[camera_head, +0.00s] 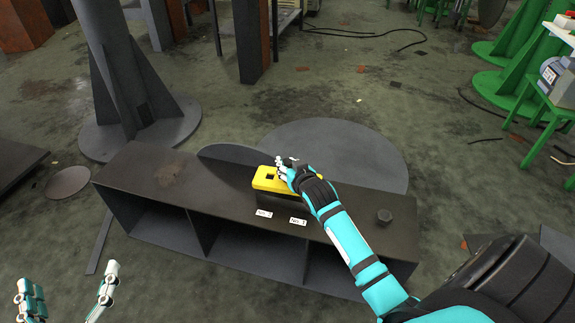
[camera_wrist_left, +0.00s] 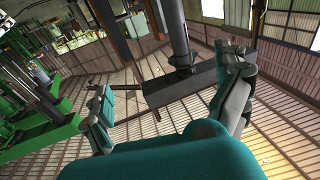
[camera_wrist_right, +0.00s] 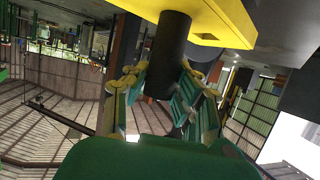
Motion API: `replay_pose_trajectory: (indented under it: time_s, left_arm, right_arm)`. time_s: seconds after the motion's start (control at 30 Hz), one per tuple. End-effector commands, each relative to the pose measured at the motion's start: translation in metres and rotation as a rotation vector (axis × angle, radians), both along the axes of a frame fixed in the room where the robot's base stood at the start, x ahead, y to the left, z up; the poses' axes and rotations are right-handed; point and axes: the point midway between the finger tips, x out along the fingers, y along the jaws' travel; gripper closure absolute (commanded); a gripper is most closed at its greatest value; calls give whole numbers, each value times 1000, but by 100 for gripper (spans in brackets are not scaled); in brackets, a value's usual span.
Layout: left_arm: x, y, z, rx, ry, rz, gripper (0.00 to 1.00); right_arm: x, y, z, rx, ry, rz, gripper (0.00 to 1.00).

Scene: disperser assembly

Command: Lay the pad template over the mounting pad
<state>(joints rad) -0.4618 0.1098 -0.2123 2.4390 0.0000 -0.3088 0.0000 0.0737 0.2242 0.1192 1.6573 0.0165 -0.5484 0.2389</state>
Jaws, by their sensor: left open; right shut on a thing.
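The yellow pad template (camera_head: 268,181) has a square hole and is over the middle of the dark bench (camera_head: 150,172). A dark raised block under its front edge, which looks like the mounting pad (camera_head: 284,200), is mostly covered. I cannot tell whether the template touches it. My right gripper (camera_head: 284,166) is shut on the template's dark round handle (camera_wrist_right: 168,50); the yellow plate (camera_wrist_right: 215,22) shows at the top of the right wrist view. My left gripper (camera_head: 70,282) is open and empty, low at the left, away from the bench.
Two white labels, one marked 2 (camera_head: 264,213) and one marked 1 (camera_head: 298,221), are in front of the template. The bench's left top is clear. A column base (camera_head: 125,120) stands behind it.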

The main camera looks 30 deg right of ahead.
Motion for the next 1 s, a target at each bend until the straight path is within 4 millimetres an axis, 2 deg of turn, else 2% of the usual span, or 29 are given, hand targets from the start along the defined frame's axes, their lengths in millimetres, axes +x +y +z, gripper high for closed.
replay_pose_trajectory:
  time_s: [0.53, 1.0]
  left_arm:
    - [-9, -5, 47, -74, -274, -16, 0]
    - [-13, -5, 58, -91, -333, -20, 0]
  right_arm:
    - [1, 0, -19, -1, -5, 0, 100]
    - [1, 0, -24, -1, -5, 0, 100]
